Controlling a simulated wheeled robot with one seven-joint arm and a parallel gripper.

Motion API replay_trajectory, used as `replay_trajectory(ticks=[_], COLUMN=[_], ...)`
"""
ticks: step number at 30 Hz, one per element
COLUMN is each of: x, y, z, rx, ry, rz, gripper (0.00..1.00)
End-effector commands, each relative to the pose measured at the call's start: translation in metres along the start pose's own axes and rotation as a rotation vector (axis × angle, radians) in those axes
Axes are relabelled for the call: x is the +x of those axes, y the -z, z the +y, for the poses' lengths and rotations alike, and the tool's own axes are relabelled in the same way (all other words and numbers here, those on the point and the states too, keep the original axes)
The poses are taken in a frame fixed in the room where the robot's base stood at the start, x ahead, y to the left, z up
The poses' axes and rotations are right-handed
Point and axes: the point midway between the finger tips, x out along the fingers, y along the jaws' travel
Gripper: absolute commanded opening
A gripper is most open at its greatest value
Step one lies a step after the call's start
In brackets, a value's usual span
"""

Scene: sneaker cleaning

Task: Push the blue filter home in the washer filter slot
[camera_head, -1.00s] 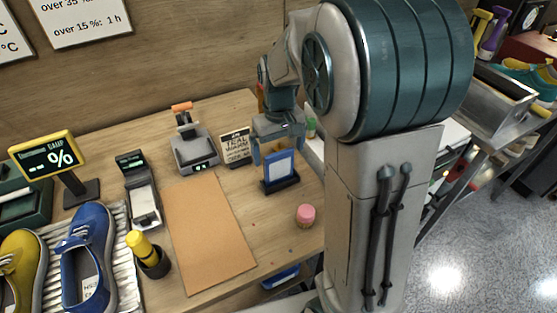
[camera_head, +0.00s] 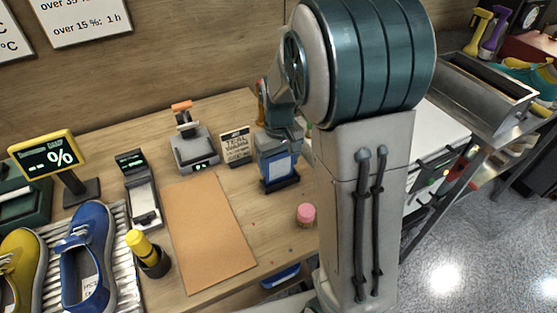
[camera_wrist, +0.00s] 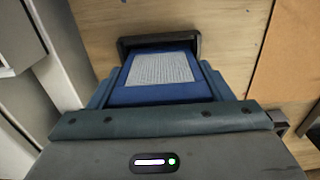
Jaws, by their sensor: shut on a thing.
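The blue filter (camera_head: 279,168) stands upright with its lower end at a dark stand (camera_head: 283,185) on the wooden table. In the wrist view the filter (camera_wrist: 150,95) shows a grey mesh panel, and the black stand (camera_wrist: 125,45) frames its far end. My gripper (camera_head: 277,162) has come down over it from above. Its teal fingers lie along both sides of the filter, shut on it. I cannot pick out the washer filter slot for certain in either view.
A pink-topped jar (camera_head: 306,214) is in front. A brown mat (camera_head: 208,235) lies clear. Blue shoe (camera_head: 88,255) sits far left.

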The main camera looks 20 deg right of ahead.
Motion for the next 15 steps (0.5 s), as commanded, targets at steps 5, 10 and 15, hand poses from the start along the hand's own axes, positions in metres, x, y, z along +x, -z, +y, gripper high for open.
replay_trajectory(ticks=[5,10,15], x=[-0.001,-0.006,-0.015], y=[0.0,0.0,0.001], z=[0.0,0.0,0.0], rx=[0.0,0.0,0.0], ry=[0.0,0.0,0.0], rz=[0.001,0.001,0.004], gripper=[0.53,0.53,0.53])
